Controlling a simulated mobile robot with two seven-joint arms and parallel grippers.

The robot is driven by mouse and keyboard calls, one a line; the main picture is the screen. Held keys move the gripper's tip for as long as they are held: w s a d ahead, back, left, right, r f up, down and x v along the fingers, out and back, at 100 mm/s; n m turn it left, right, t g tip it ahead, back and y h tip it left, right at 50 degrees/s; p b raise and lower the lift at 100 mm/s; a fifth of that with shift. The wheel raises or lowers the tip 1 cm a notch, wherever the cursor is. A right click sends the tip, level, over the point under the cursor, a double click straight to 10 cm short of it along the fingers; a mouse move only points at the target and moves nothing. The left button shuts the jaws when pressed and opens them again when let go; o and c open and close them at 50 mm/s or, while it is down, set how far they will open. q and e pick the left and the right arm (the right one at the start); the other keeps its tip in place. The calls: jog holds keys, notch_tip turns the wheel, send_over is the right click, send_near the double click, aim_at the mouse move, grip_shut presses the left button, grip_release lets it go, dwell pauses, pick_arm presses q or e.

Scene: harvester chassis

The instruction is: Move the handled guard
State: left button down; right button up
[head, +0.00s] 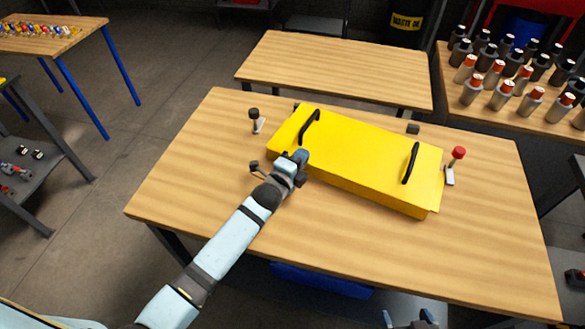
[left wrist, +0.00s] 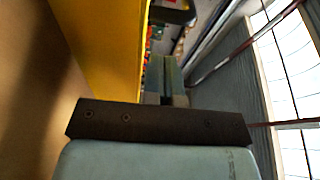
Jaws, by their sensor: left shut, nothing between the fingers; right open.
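The yellow guard (head: 355,160) lies on the wooden table and has two black handles, a left one (head: 310,127) and a right one (head: 411,163). My left gripper (head: 300,158) is shut and empty at the guard's front left edge, below the left handle. In the left wrist view the closed fingers (left wrist: 164,82) stand beside the guard's yellow face (left wrist: 112,45); I cannot tell whether they touch it. My right gripper (head: 409,318) shows only its fingertips at the bottom edge, open, well in front of the guard.
A red-knobbed clamp (head: 454,166) stands right of the guard and a black-knobbed one (head: 256,121) left of it. A small dark-knobbed piece (head: 258,170) is near my left wrist. The table front (head: 400,250) is clear. Another empty table (head: 340,70) stands behind.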

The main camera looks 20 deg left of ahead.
pick_arm(q)
jog(key=shift+w+a, duration=0.4)
jog(key=shift+w, duration=0.25)
jog(key=shift+w+a, duration=0.4)
jog(key=shift+w, duration=0.25)
pick_arm(e)
jog(key=shift+d+r, duration=0.1)
jog(key=shift+r, duration=0.25)
